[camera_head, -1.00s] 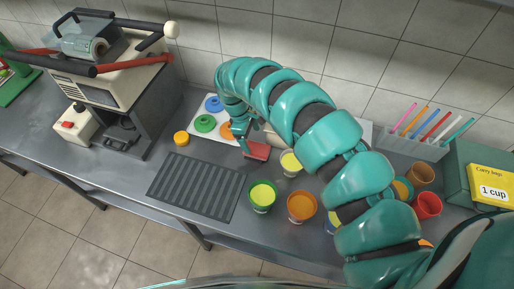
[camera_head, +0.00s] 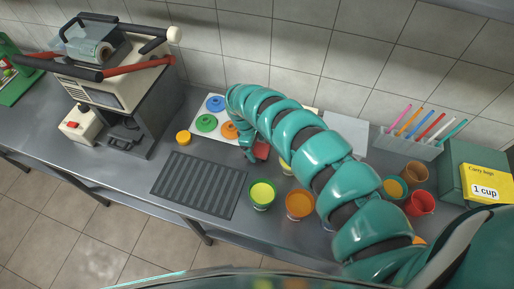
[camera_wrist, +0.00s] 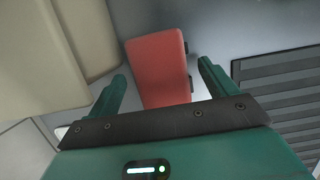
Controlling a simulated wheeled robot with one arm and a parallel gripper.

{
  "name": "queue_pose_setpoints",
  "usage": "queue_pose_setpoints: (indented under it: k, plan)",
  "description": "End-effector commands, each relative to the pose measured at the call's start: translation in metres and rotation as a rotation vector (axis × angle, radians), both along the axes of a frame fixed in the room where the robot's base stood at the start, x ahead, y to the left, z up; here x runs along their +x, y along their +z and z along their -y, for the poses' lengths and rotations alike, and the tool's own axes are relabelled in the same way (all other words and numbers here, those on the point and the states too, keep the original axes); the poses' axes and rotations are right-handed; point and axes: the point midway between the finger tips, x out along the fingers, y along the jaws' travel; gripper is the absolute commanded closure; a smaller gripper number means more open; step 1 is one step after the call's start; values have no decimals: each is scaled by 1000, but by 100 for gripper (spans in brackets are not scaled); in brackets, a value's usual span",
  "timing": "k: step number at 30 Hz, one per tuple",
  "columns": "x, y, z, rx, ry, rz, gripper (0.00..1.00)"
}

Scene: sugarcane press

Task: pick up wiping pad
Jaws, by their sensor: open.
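The wiping pad, a red block, lies on the metal counter, and in the head view (camera_head: 261,151) it is partly hidden by my arm. In the wrist view the red pad (camera_wrist: 158,68) shows between and beyond my two green fingers. My gripper (camera_wrist: 160,80) is open, with a finger on each side of the pad's near end and visible space beside both. It shows in the head view (camera_head: 249,157) right beside the pad. I cannot tell whether the fingers touch it.
A black ribbed mat (camera_head: 199,184) lies left of the pad. A yellow-green cup (camera_head: 262,194) and an orange cup (camera_head: 299,204) stand in front. A white tray with colored lids (camera_head: 206,122) sits behind. The press (camera_head: 118,75) stands at left, a straw holder (camera_head: 408,143) at right.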

Motion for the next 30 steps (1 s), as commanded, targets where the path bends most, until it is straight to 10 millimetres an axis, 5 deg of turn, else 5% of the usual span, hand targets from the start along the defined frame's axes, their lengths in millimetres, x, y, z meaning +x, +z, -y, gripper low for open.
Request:
queue_pose_setpoints:
  k: [8, 15, 17, 30]
  plan:
    - [0, -1, 0, 0, 0, 0, 15]
    - [0, -1, 0, 0, 0, 0, 63]
    - [0, -1, 0, 0, 0, 0, 67]
    - [-2, 0, -1, -1, 0, -4, 67]
